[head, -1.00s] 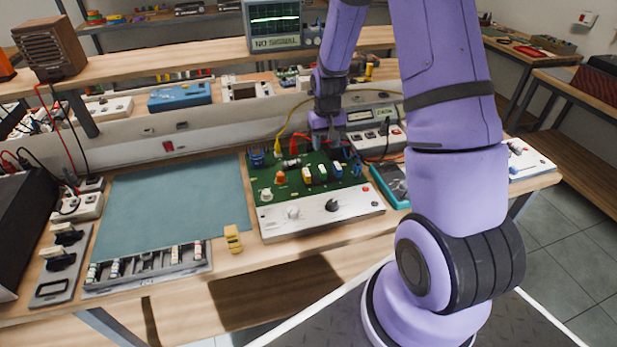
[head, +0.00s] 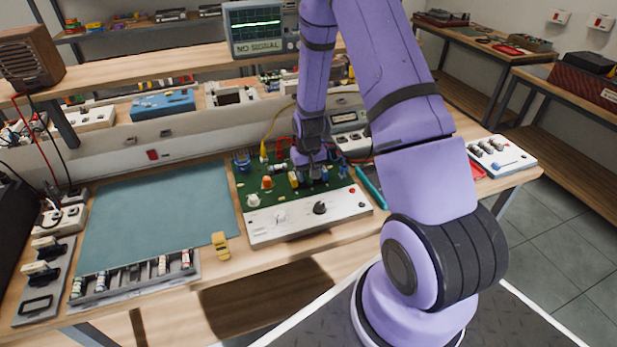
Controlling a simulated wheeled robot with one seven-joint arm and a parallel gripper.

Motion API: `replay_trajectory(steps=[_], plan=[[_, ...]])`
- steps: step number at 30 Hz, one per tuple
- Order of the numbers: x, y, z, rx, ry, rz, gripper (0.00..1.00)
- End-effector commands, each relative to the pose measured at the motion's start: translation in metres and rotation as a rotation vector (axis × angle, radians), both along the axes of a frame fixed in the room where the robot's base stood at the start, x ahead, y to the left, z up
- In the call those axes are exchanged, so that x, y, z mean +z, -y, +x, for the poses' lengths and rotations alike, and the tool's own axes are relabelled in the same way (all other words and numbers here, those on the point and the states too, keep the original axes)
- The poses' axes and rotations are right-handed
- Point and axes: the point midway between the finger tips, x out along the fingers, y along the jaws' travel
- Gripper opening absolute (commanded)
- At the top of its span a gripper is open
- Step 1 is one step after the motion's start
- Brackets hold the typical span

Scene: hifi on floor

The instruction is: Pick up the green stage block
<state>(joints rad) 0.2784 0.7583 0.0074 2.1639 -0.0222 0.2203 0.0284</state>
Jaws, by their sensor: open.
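The green circuit board (head: 280,195) sits on a white panel with knobs, in the middle of the bench. A row of small coloured stage blocks stands on it, including an orange one (head: 267,182) and a yellow one (head: 293,179). My gripper (head: 314,176) is open and low over the right half of this row, pointing down. I cannot pick out the green stage block for certain; it is small against the green board, and my gripper covers part of the row. I cannot tell whether the fingers straddle a block.
A blue-green mat (head: 155,215) lies left of the board. In front of it are a tray (head: 130,284) of small parts and a yellow item (head: 221,245). A shelf with a monitor (head: 262,28) runs behind. A white switch box (head: 500,156) stands at right.

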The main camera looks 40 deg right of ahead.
Motion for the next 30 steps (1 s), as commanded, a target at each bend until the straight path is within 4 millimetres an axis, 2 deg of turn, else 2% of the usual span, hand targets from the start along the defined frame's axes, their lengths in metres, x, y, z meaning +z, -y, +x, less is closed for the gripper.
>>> replay_trajectory(steps=[9, 11, 15, 16, 30], plan=[[-0.0051, 0.0001, 0.0003, 0.0, 0.001, 0.0, 0.48], [-0.0051, 0.0001, 0.0004, 0.0, 0.001, 0.0, 0.36], [-0.005, 0.0002, 0.0003, 0.0, 0.001, 0.0, 0.04], [-0.005, 0.0002, 0.0004, 0.0, 0.001, 0.0, 0.0], [-0.0001, -0.0002, 0.0022, 0.0, 0.002, -0.001, 0.0]])
